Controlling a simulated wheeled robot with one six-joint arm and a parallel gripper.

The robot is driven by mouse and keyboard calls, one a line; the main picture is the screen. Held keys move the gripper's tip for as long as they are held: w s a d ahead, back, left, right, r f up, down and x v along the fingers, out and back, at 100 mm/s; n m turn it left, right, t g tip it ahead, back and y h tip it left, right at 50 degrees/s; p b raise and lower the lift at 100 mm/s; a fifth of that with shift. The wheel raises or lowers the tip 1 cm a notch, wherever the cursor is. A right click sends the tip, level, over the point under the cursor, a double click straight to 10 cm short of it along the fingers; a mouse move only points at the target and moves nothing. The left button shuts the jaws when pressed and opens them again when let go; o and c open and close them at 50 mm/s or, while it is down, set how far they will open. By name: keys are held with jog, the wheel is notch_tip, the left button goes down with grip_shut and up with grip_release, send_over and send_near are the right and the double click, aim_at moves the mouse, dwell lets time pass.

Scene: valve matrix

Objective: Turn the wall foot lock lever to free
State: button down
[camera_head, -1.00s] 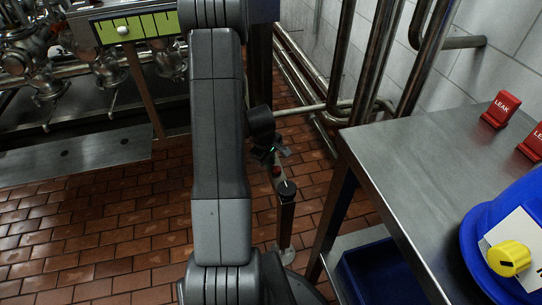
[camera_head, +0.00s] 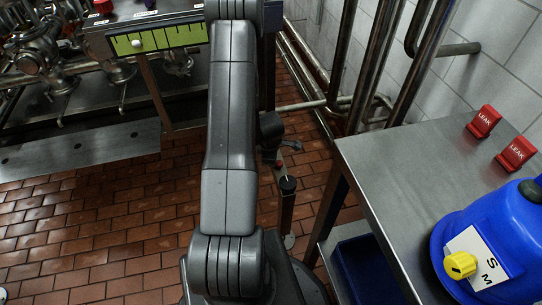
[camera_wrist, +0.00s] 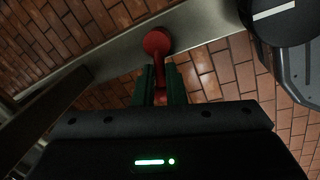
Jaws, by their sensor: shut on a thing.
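The lock lever is a red lever (camera_wrist: 158,72) with a round red knob, in the upper middle of the wrist view. It stands over a pale metal bar. My gripper (camera_wrist: 158,90) has its dark green fingers on both sides of the lever's shaft and is shut on it; the knob sticks out beyond the fingertips. In the head view, only a small red part of the lever (camera_head: 280,163) shows, just below the end of my arm. My fingers are mostly hidden there. Any lock or free marking cannot be read.
A steel table (camera_head: 395,175) with red LEAK tags (camera_head: 484,121) and a blue housing (camera_head: 505,235) stands to the right. Pipes run along the wall behind. Brick floor lies open to the left.

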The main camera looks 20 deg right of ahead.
jog(key=shift+s+n+p, duration=0.15)
jog(key=shift+n+p, duration=0.45)
jog(key=shift+p, duration=0.05)
dwell(0.4)
jog(key=c, duration=1.5)
grip_release()
jog(key=r+p, duration=0.3)
jog(key=r, duration=0.1)
jog(key=s+r+p, duration=0.1)
jog(key=r+p, duration=0.2)
jog(key=r, duration=0.2)
jog(key=s+a+r+p, duration=0.1)
jog(key=r+p, duration=0.2)
jog(key=r, duration=0.1)
jog(key=shift+s+r, duration=0.25)
jog(key=shift+r, duration=0.05)
jog(key=f+b, duration=0.3)
jog(key=f, duration=0.1)
jog(key=w+f+b, duration=0.1)
jog(key=f+b, duration=0.2)
jog(key=f, duration=0.2)
jog(key=w+d+f+b, duration=0.1)
jog(key=f+b, duration=0.2)
jog(key=f, duration=0.1)
jog(key=shift+w+f, duration=0.25)
jog(key=shift+f, duration=0.05)
